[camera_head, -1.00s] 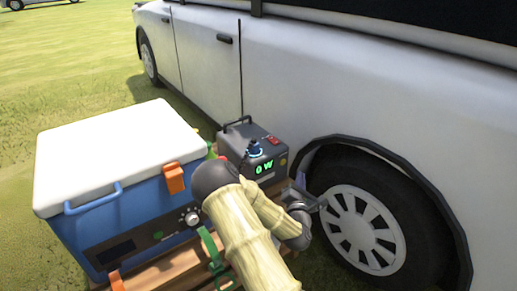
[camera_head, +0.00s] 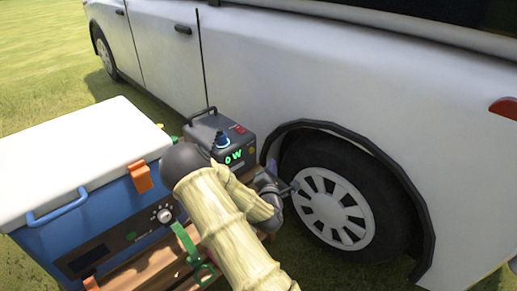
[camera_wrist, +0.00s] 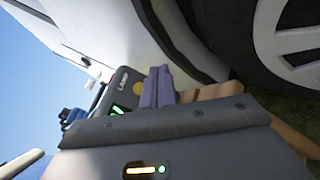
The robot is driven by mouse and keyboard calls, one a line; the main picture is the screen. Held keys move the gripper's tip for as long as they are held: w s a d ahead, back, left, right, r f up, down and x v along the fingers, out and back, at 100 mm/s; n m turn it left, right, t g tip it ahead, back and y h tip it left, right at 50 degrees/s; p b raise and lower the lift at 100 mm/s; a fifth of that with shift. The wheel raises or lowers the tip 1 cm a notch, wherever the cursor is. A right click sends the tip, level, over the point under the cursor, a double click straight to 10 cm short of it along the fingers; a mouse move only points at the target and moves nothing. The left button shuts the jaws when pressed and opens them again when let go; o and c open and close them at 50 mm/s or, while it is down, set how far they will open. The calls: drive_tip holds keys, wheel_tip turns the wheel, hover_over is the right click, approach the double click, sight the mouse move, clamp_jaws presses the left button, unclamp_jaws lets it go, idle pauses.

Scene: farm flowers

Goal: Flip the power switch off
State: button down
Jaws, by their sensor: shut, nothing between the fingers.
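The power station (camera_head: 214,125) is a dark grey box with a carry handle, beside the white car. Its front has a green display (camera_head: 233,157) that reads 0 W, which also shows in the wrist view (camera_wrist: 118,109). A small red switch (camera_head: 239,130) is on its top; I cannot tell its position. My gripper (camera_head: 271,167) is low at the right of the box, between it and the rear wheel. In the wrist view my fingers (camera_wrist: 158,85) are together and empty, in front of the box's yellow round spot. Any gap to the box is unclear.
A blue cooler with a white lid (camera_head: 80,150) stands at the left on a wooden crate (camera_head: 150,262). A blue-topped object (camera_head: 221,140) is by the box. The white car (camera_head: 300,75) and its wheel (camera_head: 333,205) close off the right. Grass (camera_head: 40,60) is open at far left.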

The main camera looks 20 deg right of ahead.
drive_tip(key=s+a+r+m+g+y+p, duration=0.4)
drive_tip(key=s+a+r+m+g+p, duration=0.2)
drive_tip(key=s+a+r+m, duration=0.3)
drive_tip(key=s+a+r+m+g+y+p, duration=0.5)
drive_tip(key=s+a+r+m+g+p, duration=0.2)
drive_tip(key=s, duration=0.7)
wheel_tip(320, 180, up, 3)
drive_tip(key=a+m+p, duration=0.1)
drive_tip(key=a+m, duration=0.1)
drive_tip(key=m, duration=0.2)
drive_tip(key=shift+s+m+g, duration=0.2)
drive_tip(key=shift+m+g, duration=0.1)
drive_tip(key=shift+m, duration=0.1)
drive_tip(key=shift+a, duration=0.1)
